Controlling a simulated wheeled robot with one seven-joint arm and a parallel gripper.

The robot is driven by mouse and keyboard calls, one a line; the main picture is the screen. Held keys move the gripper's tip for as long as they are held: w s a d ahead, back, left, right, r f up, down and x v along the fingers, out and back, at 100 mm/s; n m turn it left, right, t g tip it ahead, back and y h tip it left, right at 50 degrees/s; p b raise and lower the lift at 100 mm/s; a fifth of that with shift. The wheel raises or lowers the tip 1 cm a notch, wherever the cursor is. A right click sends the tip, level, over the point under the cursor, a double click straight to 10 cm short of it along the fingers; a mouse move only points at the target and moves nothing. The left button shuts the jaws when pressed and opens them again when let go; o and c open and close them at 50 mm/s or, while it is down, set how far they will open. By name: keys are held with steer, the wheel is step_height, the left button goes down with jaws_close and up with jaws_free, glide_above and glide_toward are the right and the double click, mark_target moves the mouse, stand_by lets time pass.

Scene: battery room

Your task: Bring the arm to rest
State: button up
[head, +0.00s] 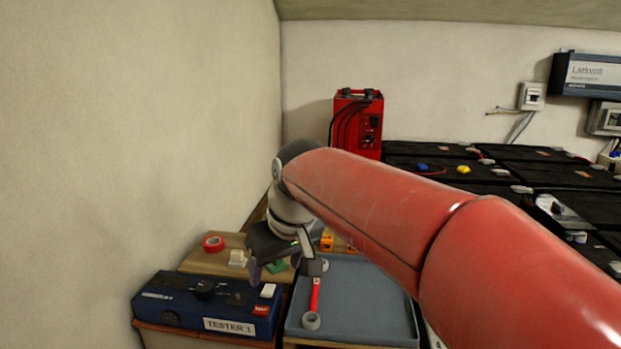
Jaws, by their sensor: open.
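My arm is red and reaches in the head view from the lower right to the middle. It bends down at a dark elbow and a pale wrist. My gripper (284,268) hangs at the end, above the gap between a wooden board (205,258) and a grey-blue tray (348,302). Its dark fingers are apart, and I see nothing held between them. The arm and gripper hide part of the tray and the board.
A blue box marked TESTER 1 (207,306) stands in front of the board. A red tape roll (213,243) lies on the board. The tray holds a red-handled tool (315,295). A red unit (356,122) and black batteries (430,150) stand behind. A wall (130,130) closes the left.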

steer(key=s+d+f+m+t+h, duration=0.1)
steer(key=s+d+f+m, duration=0.2)
steer(key=s+d, duration=0.6)
steer(key=s+d+f+m+t+h, duration=0.1)
steer(key=s+d+f+m, duration=0.3)
steer(key=s+d+f, duration=0.3)
steer(key=s+d, duration=0.2)
steer(key=d, duration=0.3)
steer(key=shift+f+h, duration=0.35)
steer(key=shift+h, duration=0.05)
